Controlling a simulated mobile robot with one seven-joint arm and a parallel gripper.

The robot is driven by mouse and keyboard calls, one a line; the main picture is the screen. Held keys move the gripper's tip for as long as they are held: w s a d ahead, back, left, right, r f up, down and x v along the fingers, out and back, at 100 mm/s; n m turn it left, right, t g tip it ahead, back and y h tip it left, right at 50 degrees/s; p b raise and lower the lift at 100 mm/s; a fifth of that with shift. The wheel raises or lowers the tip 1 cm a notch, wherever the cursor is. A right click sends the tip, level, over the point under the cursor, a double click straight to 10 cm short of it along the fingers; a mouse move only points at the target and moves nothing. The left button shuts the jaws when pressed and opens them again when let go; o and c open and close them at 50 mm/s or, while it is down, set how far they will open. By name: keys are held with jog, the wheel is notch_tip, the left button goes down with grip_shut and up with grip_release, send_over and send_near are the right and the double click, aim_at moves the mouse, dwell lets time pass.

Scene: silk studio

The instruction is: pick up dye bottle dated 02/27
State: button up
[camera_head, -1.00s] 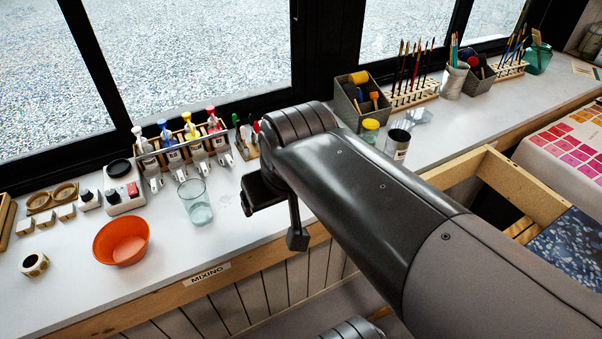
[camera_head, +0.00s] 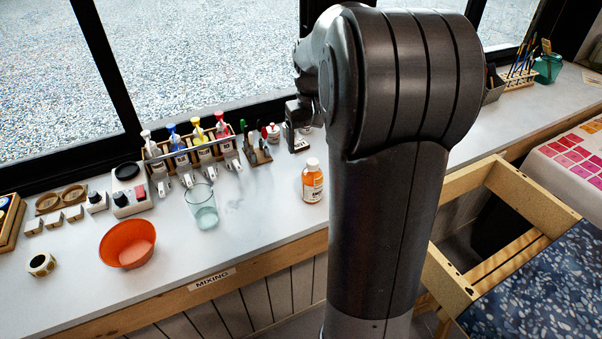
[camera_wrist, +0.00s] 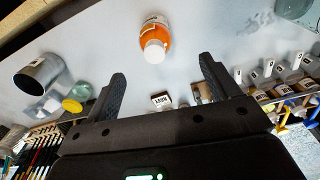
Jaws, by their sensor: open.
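An orange bottle (camera_head: 312,185) with a white cap and a printed label stands upright on the white counter, left of my arm. It also shows in the wrist view (camera_wrist: 156,42), beyond the gap between my fingers, apart from both. Its date is too small to read. Several pump-topped bottles (camera_head: 196,154) with white, blue, yellow and red tops stand in a rack by the window; their dates cannot be read either. My gripper (camera_wrist: 163,70) is open and empty. In the head view my arm hides most of it.
A clear glass (camera_head: 202,206) and an orange bowl (camera_head: 127,244) stand left of the orange bottle. A small tool rack (camera_head: 255,147) is behind it. In the wrist view, a metal cup (camera_wrist: 40,75) and a yellow-lidded jar (camera_wrist: 74,104) are at left. Counter around the bottle is clear.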

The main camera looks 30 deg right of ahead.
aim_at(313, 161)
jog(key=shift+w+d+f, duration=0.3)
jog(key=shift+d, duration=0.1)
jog(key=shift+d+f, duration=0.1)
jog(key=shift+f, duration=0.2)
notch_tip(313, 161, down, 10)
jog(key=shift+w+d+f, duration=0.1)
jog(key=shift+w+f, duration=0.05)
jog(key=shift+f, duration=0.05)
jog(key=c, duration=1.6)
jog(key=shift+o, duration=0.2)
jog(key=shift+r, duration=0.15)
